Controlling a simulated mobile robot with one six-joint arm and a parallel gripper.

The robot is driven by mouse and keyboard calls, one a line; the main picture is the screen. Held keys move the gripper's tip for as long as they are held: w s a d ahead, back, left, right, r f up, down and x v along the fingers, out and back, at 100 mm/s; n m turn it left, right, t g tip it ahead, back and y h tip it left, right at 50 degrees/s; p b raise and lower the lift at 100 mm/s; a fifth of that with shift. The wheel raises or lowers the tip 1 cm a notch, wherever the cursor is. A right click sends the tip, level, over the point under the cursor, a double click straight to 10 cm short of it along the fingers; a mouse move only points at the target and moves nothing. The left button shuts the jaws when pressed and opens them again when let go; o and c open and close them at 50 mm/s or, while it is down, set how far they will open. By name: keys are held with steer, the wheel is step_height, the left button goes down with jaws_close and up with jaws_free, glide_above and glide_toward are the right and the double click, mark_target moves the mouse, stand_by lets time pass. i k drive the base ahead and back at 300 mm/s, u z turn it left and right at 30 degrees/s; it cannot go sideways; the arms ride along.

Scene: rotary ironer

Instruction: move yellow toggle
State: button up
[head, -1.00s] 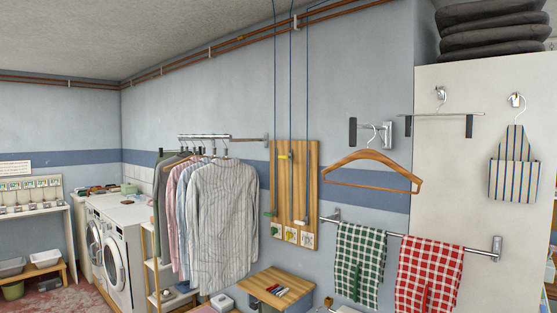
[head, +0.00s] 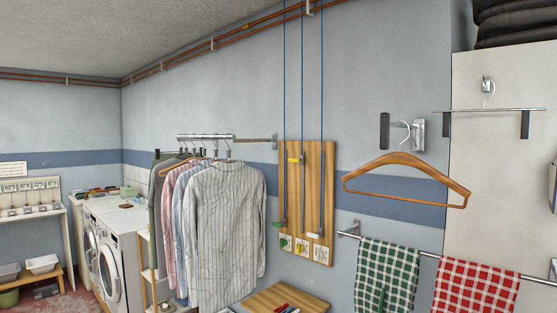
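The yellow toggle (head: 295,160) sits high on the left part of a wooden board (head: 325,205) on the wall, in the head view. Blue cords run up from the board to the pipes. A green toggle (head: 279,224) sits low at the board's left edge, and a white toggle (head: 313,235) sits low on the right. Small picture cards (head: 301,246) line the board's bottom. My gripper is not in view.
Striped shirts (head: 222,230) hang on a rail left of the board. A wooden hanger (head: 407,180) and a rail with green (head: 387,278) and red (head: 475,290) checked towels are to the right. A small wooden table (head: 270,298) stands below the board.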

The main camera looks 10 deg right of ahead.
mark_target(297, 160)
steer(key=u, duration=0.2)
steer(key=i, duration=2.45)
steer(key=z, duration=0.1)
